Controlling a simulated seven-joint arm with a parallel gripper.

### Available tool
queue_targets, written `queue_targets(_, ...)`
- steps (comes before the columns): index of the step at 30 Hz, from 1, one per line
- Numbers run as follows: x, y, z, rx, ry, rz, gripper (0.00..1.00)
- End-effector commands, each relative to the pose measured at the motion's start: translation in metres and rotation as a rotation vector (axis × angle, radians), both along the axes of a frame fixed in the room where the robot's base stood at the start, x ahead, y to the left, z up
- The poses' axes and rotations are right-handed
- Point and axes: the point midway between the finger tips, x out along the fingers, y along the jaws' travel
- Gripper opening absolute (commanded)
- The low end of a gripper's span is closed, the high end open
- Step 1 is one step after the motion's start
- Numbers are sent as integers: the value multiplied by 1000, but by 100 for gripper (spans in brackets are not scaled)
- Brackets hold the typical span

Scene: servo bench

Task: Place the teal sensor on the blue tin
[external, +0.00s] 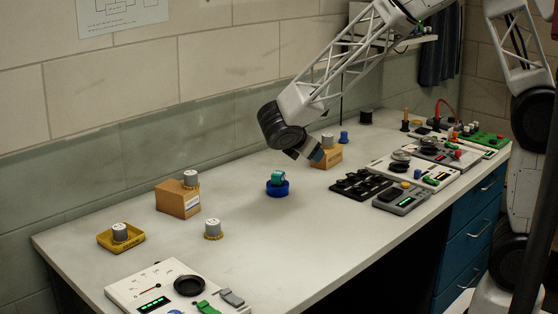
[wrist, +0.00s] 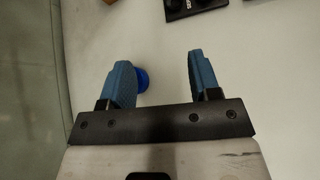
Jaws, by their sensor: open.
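The teal sensor (external: 278,176) sits on top of the round blue tin (external: 277,189) near the middle of the bench in the external view. In the wrist view a bit of the blue tin (wrist: 142,80) shows behind my left finger; the sensor is hidden there. My gripper (external: 311,155) is open, up and to the right of the tin, apart from it. In the wrist view the two blue fingers of my gripper (wrist: 160,78) are spread with only bare bench between them.
A cardboard box (external: 328,157) with a grey-topped part stands close behind my gripper. A black rack (external: 358,186) and a grey device (external: 401,198) lie to the right. Another box (external: 178,199) and a yellow tray (external: 105,240) stand left. The bench in front of the tin is clear.

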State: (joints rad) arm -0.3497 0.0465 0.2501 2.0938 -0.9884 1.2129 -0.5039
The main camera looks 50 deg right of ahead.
Motion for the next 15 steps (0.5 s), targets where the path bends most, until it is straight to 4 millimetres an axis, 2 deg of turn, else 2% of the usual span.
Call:
queue_targets(1, -11, -9, 12, 34, -29, -39, 57)
queue_targets(6, -46, -30, 32, 146, -104, -171, 57)
queue_targets(15, -110, -59, 58, 336, -234, -405, 57)
